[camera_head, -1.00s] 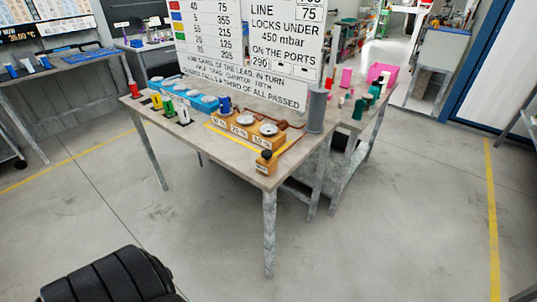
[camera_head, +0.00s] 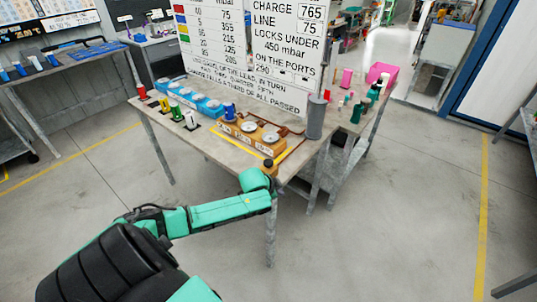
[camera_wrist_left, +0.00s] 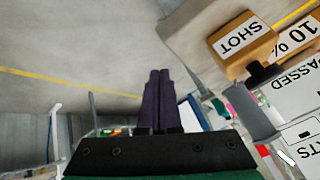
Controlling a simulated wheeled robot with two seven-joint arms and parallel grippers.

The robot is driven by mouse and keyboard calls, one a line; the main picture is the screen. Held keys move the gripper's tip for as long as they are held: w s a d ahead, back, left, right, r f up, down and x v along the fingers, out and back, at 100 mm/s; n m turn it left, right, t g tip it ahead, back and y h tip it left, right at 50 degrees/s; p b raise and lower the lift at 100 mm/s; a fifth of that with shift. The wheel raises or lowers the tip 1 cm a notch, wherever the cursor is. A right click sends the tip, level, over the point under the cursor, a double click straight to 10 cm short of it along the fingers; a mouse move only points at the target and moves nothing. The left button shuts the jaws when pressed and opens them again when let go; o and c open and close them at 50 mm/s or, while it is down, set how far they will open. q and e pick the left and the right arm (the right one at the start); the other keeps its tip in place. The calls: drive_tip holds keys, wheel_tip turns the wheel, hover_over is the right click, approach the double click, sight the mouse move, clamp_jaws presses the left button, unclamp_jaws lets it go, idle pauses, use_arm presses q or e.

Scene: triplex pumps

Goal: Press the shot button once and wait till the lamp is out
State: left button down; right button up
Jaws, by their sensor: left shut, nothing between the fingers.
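The orange box with the SHOT label (camera_wrist_left: 242,46) is at the upper right of the wrist view, which shows it turned upside down. Its black round shot button (camera_wrist_left: 262,72) sticks out from it. In the head view the button (camera_head: 268,163) shows at the table's near corner, just above the end of my green left arm, which partly hides the box. My left gripper (camera_wrist_left: 160,74) is shut and empty, its dark fingers side by side. It is apart from the button, to its left in the wrist view. I cannot make out the lamp. My right gripper is out of view.
An orange unit with round dials (camera_head: 250,127) stands behind the box. A grey cylinder (camera_head: 316,118) stands to the right. A large white sign (camera_head: 240,50) rises behind. Blue blocks (camera_head: 190,97) and small coloured pieces line the table's left side. Floor in front is open.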

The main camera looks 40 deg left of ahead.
use_arm(q)
drive_tip(key=w+a+r+t+p, duration=0.1)
drive_tip(key=w+a+r, duration=0.1)
drive_tip(key=a+r, duration=0.3)
drive_tip(key=w+a+r+m+y+p, duration=0.1)
drive_tip(key=a+r, duration=0.4)
drive_tip(key=r, duration=0.7)
drive_tip(key=shift+w+r+t, duration=0.25)
drive_tip(key=shift+w+t, duration=0.15)
drive_tip(key=shift+w, duration=0.3)
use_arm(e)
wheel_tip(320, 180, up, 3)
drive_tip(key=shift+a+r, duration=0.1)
use_arm(q)
drive_tip(key=shift+w+f, duration=0.1)
drive_tip(key=b, duration=0.8)
hover_over(266, 163)
wheel_tip(266, 163, down, 6)
drive_tip(key=shift+d+f, duration=0.1)
drive_tip(key=shift+f, duration=0.1)
wheel_tip(266, 163, down, 2)
drive_tip(key=shift+f+b, duration=0.1)
drive_tip(key=shift+b, duration=0.25)
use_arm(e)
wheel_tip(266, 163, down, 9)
use_arm(q)
drive_tip(key=shift+f, duration=0.2)
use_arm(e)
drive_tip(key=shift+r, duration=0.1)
